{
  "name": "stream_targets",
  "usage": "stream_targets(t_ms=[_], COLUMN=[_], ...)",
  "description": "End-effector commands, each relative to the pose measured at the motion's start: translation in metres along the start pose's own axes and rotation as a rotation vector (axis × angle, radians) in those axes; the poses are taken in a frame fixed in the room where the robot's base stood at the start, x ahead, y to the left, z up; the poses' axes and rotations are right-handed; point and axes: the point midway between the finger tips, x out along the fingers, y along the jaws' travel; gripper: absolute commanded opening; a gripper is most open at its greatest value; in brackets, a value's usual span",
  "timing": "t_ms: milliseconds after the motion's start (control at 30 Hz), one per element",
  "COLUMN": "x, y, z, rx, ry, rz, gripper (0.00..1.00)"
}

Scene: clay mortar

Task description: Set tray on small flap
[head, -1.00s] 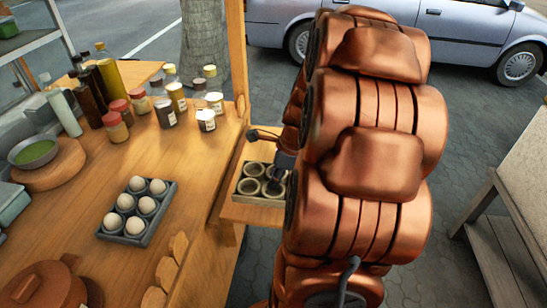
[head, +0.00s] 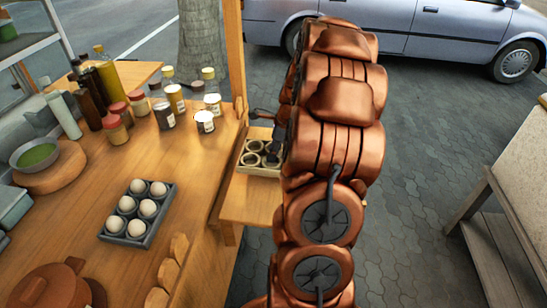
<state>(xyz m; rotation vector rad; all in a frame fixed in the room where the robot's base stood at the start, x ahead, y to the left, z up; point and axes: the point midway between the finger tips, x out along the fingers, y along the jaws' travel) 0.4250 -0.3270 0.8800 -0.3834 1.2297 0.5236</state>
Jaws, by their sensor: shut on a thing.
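The tray (head: 243,169), a small pale rectangular tray with several round cup-like hollows, is at the small flap (head: 252,203), a wooden shelf on the right side of the counter. My gripper (head: 271,150) is dark, partly hidden by my copper arm, and shut on the tray at its right part. The tray appears level over the back part of the flap. I cannot tell whether it touches the flap or is just above it. The tray's right end is hidden behind my arm.
The wooden counter (head: 195,165) holds a grey egg tray (head: 137,239), bottles and jars (head: 165,115), a green bowl (head: 36,155) and a clay pot (head: 48,288). A wooden post (head: 233,50) rises beside the flap. A pale table (head: 515,180) stands right; paving lies between.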

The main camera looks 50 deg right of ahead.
Motion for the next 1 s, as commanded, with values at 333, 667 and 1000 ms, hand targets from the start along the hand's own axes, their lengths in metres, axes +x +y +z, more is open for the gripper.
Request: stream_targets(t_ms=[333,667,1000], x=[0.017,0.034,0.036], y=[-0.004,-0.006,-0.005], z=[-0.004,-0.010,-0.010], rx=[0.002,0.000,0.000], ry=[-0.001,0.000,0.000], rz=[0.003,-0.004,-0.003], gripper=[0.00,0.00,0.33])
